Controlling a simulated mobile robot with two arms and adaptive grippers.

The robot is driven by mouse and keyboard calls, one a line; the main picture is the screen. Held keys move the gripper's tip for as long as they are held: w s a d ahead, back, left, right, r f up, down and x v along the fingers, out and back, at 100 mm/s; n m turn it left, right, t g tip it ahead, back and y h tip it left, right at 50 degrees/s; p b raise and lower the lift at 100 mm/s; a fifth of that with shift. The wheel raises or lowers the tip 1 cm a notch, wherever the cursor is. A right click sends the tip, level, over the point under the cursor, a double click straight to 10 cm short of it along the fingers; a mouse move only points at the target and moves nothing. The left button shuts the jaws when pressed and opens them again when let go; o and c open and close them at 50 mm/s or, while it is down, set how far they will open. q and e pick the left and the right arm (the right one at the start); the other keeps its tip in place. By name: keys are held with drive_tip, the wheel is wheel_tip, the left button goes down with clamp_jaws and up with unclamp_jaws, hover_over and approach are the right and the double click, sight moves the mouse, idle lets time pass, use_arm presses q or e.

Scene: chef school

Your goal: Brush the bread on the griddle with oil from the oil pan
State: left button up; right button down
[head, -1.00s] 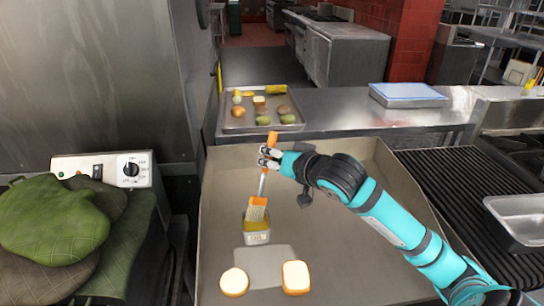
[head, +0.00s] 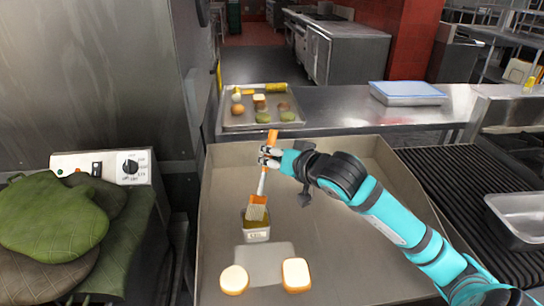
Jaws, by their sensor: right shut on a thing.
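My right gripper (head: 268,157) is shut on the orange handle of a brush (head: 263,183), holding it nearly upright. The brush's orange head and bristles point down at the small oil pan (head: 257,234), and the bristle ends overlap its opening. I cannot tell how deep they reach. The oil pan is on the griddle (head: 335,220). Two pieces of bread lie on the griddle near its front: a round one (head: 234,280) at the left and a squarer one (head: 296,275) to its right. My left gripper is not in view.
A tray of food (head: 240,122) stands on the steel counter behind the griddle. Green oven mitts (head: 50,222) lie at the left, below a control box (head: 105,168). A ribbed grill (head: 470,200) with a metal pan (head: 518,215) is at the right. The griddle's middle is clear.

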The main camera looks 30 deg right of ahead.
drive_tip(key=shift+f+b, duration=0.5)
drive_tip(key=shift+b, duration=0.35)
idle(2.2)
wheel_tip(320, 180, up, 7)
drive_tip(key=p, duration=0.3)
drive_tip(key=shift+r, duration=0.2)
idle(0.4)
drive_tip(key=shift+f, duration=0.1)
idle(0.6)
